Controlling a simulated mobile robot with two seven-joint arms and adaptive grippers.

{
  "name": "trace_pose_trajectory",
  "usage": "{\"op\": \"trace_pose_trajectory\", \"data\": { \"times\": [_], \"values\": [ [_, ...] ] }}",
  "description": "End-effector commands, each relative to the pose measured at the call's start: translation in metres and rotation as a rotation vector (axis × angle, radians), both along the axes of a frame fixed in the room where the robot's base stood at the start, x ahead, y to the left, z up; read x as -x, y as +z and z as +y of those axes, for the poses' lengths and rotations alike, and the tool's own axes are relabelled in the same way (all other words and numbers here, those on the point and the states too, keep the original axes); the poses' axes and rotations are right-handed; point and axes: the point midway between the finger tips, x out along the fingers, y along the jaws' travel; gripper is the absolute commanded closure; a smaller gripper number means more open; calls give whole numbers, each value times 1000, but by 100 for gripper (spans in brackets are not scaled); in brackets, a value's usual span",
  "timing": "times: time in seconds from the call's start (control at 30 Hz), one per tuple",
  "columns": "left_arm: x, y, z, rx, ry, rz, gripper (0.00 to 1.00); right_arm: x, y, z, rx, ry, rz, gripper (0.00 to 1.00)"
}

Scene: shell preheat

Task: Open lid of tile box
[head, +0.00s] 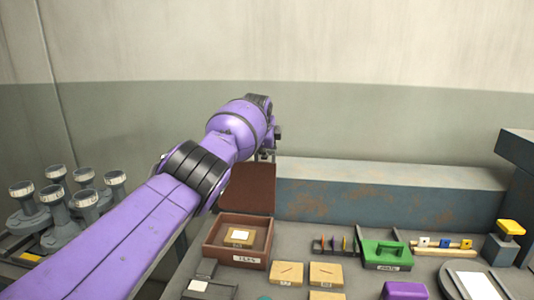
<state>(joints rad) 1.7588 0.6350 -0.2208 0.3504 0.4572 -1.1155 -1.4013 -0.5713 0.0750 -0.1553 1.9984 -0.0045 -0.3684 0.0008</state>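The tile box (237,254) is a reddish-brown open-topped box with a white label on its front, in the middle of the head view. Its brown lid (254,189) stands roughly upright at the back of the box. My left arm reaches in from the lower left, and my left gripper (265,153) is at the lid's top edge. Its fingers are small and partly hidden, so I cannot tell whether they grip or touch the lid. My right gripper is out of view.
A green box with a handle (386,254) and small tan blocks (326,274) sit to the right. A rail with coloured pieces (443,244) lies farther right. Several grey funnel-topped fittings (56,203) stand at left. A blue-grey ledge (390,195) runs along the back.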

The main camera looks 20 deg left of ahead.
Motion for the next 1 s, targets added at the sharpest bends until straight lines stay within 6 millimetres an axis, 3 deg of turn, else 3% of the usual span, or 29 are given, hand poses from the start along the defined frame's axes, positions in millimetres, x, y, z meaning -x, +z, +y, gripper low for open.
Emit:
{"op": "trace_pose_trajectory", "data": {
  "times": [0.03, 0.3, 0.33, 0.47, 1.0],
  "values": [
    [-2, 10, 1, -2, 1, -15, 100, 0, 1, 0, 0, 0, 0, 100],
    [-2, 12, 1, -4, 1, -18, 100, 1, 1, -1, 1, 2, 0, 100],
    [-2, 12, 1, -4, 1, -18, 87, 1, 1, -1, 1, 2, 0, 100],
    [-2, 11, 1, -3, 1, -17, 70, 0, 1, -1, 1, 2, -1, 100],
    [2, 9, 0, -2, -1, -8, 70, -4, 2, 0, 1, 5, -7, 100]
  ]
}}
